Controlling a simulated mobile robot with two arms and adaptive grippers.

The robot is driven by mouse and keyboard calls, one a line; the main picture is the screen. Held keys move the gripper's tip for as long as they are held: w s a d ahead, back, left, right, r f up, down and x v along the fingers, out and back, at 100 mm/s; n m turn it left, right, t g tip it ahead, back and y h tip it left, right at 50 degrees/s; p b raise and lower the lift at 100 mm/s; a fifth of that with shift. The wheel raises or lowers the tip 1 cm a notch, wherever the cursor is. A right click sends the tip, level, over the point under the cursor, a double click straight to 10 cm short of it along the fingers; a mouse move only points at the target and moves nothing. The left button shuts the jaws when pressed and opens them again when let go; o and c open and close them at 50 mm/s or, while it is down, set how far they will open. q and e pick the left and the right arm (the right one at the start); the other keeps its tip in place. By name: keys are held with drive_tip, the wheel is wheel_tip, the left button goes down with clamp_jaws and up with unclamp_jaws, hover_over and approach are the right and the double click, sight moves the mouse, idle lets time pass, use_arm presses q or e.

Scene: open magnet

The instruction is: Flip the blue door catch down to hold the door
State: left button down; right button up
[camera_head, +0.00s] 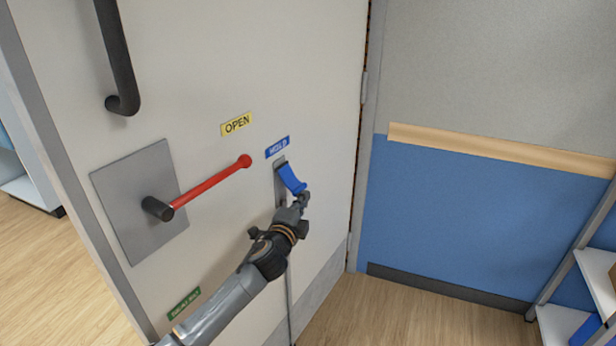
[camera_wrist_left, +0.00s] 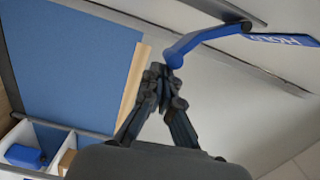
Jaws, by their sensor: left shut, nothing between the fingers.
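The blue door catch (camera_head: 291,179) sits on a grey plate on the door (camera_head: 210,60), just under the blue HOLD label (camera_head: 277,147). It sticks out from the plate, slanting down to the right. My left gripper (camera_head: 303,199) is shut and empty, with its fingertips at the catch's lower free end. In the left wrist view the catch (camera_wrist_left: 205,38) reaches from its pivot down to a rounded end right by the shut fingertips (camera_wrist_left: 160,72). They look touching or nearly so; I cannot tell which. My right gripper is not in view.
A red lever (camera_head: 212,186) on a grey plate (camera_head: 125,190) is left of the catch, below the yellow OPEN label (camera_head: 236,124). A black handle (camera_head: 118,60) is at upper left. A blue wall (camera_head: 460,220) and shelf (camera_head: 565,322) stand to the right.

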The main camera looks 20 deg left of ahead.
use_arm(q)
drive_tip(key=shift+w+a+f+b, duration=0.25)
drive_tip(key=shift+a+f+b, duration=0.15)
drive_tip(key=shift+a+f, duration=0.55)
drive_tip(key=s, duration=1.2)
drive_tip(key=shift+d, duration=0.1)
